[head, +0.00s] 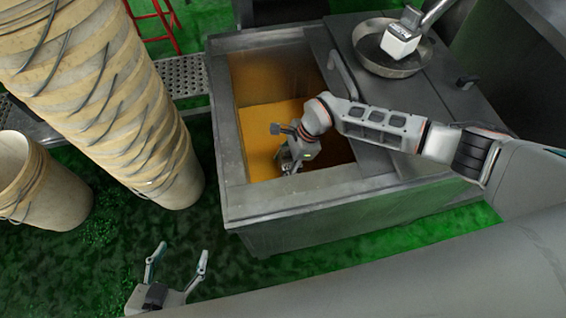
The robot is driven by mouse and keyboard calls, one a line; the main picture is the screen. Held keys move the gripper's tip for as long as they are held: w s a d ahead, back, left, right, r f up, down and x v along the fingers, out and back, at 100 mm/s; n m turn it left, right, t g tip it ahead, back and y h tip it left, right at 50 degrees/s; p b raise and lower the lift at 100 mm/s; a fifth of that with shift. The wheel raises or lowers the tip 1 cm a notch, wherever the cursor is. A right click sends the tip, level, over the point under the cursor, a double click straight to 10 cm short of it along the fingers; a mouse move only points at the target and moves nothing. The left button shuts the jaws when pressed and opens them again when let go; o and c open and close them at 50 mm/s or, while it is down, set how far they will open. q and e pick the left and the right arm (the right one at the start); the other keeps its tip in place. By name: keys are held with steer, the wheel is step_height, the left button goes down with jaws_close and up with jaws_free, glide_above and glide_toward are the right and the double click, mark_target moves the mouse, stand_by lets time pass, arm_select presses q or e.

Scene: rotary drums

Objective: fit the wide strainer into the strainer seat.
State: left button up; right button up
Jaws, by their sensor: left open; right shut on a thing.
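A round, shallow metal pan (418,62) sits on top of the steel tank at the upper right; I cannot tell whether it is the wide strainer or the strainer seat. My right gripper (288,168) reaches down into the tank's open hatch. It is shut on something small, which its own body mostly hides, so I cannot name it. My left gripper (178,258) is open and empty, low over the green floor in front of the tank.
The steel tank (300,208) has a raised rim and an orange-yellow interior (255,125). A white block on a metal tube (402,35) hangs over the pan. Green floor between is free.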

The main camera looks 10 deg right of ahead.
steer(key=shift+f, duration=0.55)
steer(key=o, duration=1.3)
